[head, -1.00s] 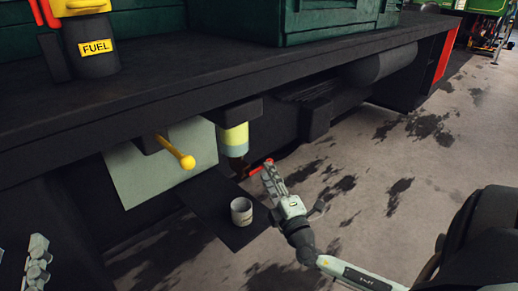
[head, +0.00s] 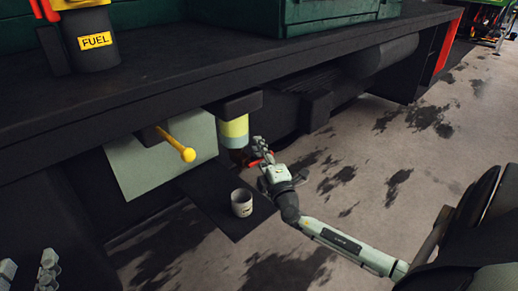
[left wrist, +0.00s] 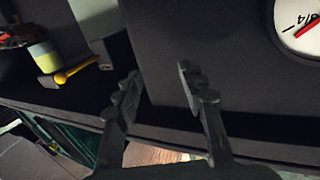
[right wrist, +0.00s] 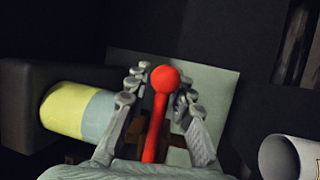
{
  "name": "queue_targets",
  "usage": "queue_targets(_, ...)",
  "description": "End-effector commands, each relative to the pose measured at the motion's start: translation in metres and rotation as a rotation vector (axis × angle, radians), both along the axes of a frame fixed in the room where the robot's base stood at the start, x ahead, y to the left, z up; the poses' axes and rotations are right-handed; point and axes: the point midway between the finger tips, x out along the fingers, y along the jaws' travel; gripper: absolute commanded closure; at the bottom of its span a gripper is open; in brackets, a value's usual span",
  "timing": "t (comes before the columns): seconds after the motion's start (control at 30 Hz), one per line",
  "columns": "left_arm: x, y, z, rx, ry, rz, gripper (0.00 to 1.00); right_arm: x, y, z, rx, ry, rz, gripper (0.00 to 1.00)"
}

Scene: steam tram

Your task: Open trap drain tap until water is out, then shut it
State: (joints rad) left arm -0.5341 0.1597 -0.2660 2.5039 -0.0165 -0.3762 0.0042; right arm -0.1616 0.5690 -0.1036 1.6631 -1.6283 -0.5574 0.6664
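The trap bowl (head: 234,131) hangs under the deck, with a yellow upper layer and a grey-blue lower layer; it also shows in the right wrist view (right wrist: 78,112). The red drain tap lever (head: 262,158) sticks out below it. In the right wrist view its ball-ended lever (right wrist: 160,110) lies between my right gripper's fingers (right wrist: 158,82). The fingers stand apart on either side, with no clear grip. A pale cup (head: 241,203) stands below the trap and is partly seen in the right wrist view (right wrist: 285,158). My left gripper (left wrist: 158,80) is open and empty, away at the lower left.
A yellow-knobbed lever (head: 176,146) sticks out left of the trap, before a pale panel (head: 150,170). The cup stands on a dark plate (head: 240,228). The deck edge (head: 300,60) overhangs the trap. A gauge (left wrist: 299,25) shows in the left wrist view.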

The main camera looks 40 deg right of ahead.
Motion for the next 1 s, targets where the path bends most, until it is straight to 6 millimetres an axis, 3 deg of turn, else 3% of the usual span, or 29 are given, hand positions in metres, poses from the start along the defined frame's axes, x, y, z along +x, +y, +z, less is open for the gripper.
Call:
queue_targets(0.03, 0.0, 0.0, 0.0, 0.0, 0.0, 0.0, 0.6, 0.0, 0.0, 0.0, 0.0, 0.0, 0.0, 0.87)
queue_targets(0.13, 0.0, 0.0, 0.0, 0.0, 0.0, -0.001, 0.6, 0.0, 0.0, 0.0, 0.0, 0.0, 0.0, 1.0)
queue_targets(0.73, 0.0, -0.001, 0.003, -0.008, -0.022, -0.002, 0.6, 0.0, 0.0, -0.002, 0.022, 0.001, -0.001, 1.0)
queue_targets(1.0, -0.008, -0.014, 0.038, -0.088, -0.173, -0.032, 0.6, -0.001, 0.001, -0.011, 0.159, 0.011, 0.0, 1.0)
